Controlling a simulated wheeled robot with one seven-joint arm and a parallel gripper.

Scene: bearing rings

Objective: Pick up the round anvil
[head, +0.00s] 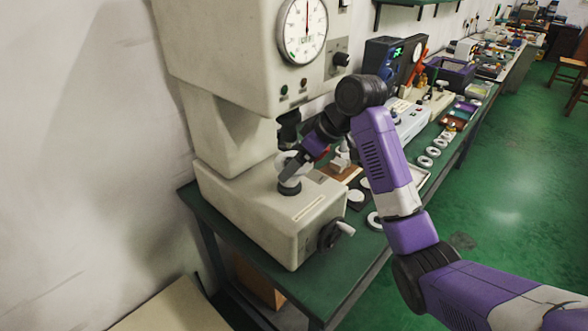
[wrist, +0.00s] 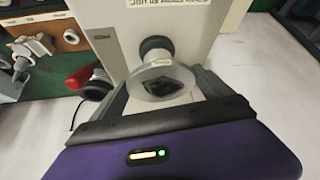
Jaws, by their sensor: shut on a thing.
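The round anvil (wrist: 160,82) is a pale metal disc with a dark patch in the middle of its face. It sits between the two fingers of my gripper (wrist: 166,88) in the wrist view, and the fingers are shut on it. In the head view my gripper (head: 293,168) is at the hardness tester (head: 262,208), between its upper head and its base. The anvil shows there as a pale disc (head: 285,158), partly hidden by the fingers. A dark round post (head: 289,187) stands on the base just below. I cannot tell whether the anvil touches it.
The tester's dial head (head: 250,55) overhangs my gripper closely. A handwheel (head: 331,235) sticks out of the base front. Rings and discs (head: 425,161) lie along the green bench to the right, with instruments behind. The floor (head: 500,210) beside the bench is clear.

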